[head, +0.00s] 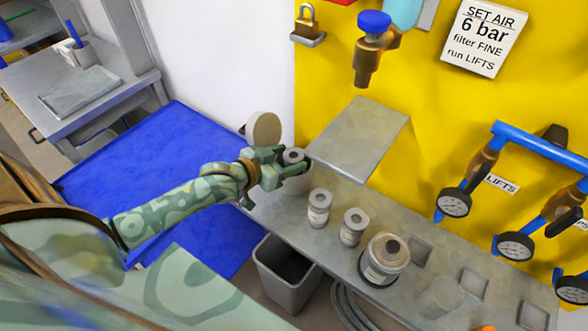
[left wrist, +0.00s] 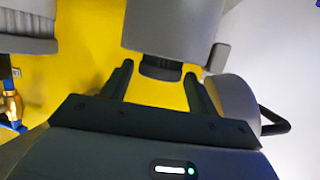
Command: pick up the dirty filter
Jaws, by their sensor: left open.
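My left gripper (head: 284,164) is open at the left end of the grey bench. Its fingers are at a grey ring-topped cylinder (head: 294,155), which looks like a filter; I cannot tell whether it is the dirty one. In the left wrist view, a dark short cylinder (left wrist: 160,68) shows beneath a large grey body (left wrist: 172,25), just beyond and between the open fingers (left wrist: 160,82). Contact is not clear. My right gripper is not in view.
A wider labelled canister (head: 384,261) stands right of the cylinders, by square recesses (head: 474,281). A grey bin (head: 286,275) stands below the bench. Blue pipes with gauges (head: 453,202) are at right.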

